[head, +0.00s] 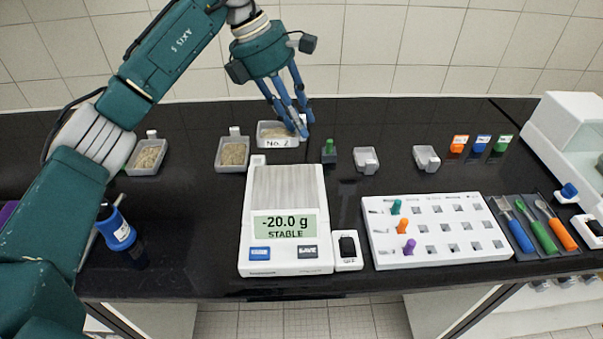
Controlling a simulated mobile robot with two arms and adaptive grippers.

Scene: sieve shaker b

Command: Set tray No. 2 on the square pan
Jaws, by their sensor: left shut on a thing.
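Tray No. 2 (267,142) is a small light grey tray with sand-coloured grains and a "No. 2" label on its front. It is behind the balance, level; I cannot tell whether it touches the counter. My left gripper (303,130) reaches down from above and is shut on the tray at its right end, its fingers hiding part of it. The square pan (287,190) is the bare metal plate on top of the white balance (255,225), in front of the tray. My right gripper is out of view.
Two more filled trays (232,168) stand left of the balance. Right of tray No. 2 are a green-knobbed block (329,152) and two small empty-looking trays (366,158). A white peg rack (436,208) and coloured-handled tools (538,230) lie at right.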

